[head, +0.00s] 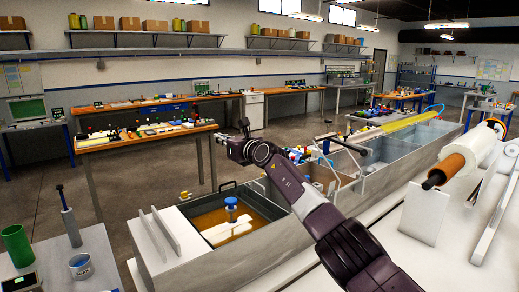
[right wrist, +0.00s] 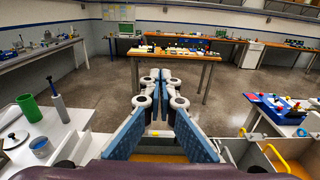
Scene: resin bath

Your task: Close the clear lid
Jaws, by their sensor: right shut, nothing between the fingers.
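My right gripper (head: 238,142) is at the end of the arm that comes in from the lower right. It is raised above the long grey tank (head: 262,242) and holds nothing. In the right wrist view its blue fingers (right wrist: 160,78) are together, with no object between them. A clear panel (head: 345,160), which looks like the clear lid, stands over the middle of the tank, right of the gripper and apart from it. My arm hides part of that area, and I cannot tell the panel's exact tilt. My left gripper is not in view.
The near bath (head: 202,218) is open, with amber liquid, white pieces and a blue-topped item. A white side table (head: 100,262) with a green cylinder (head: 17,245) stands at left. A roller (head: 446,170) stands at right.

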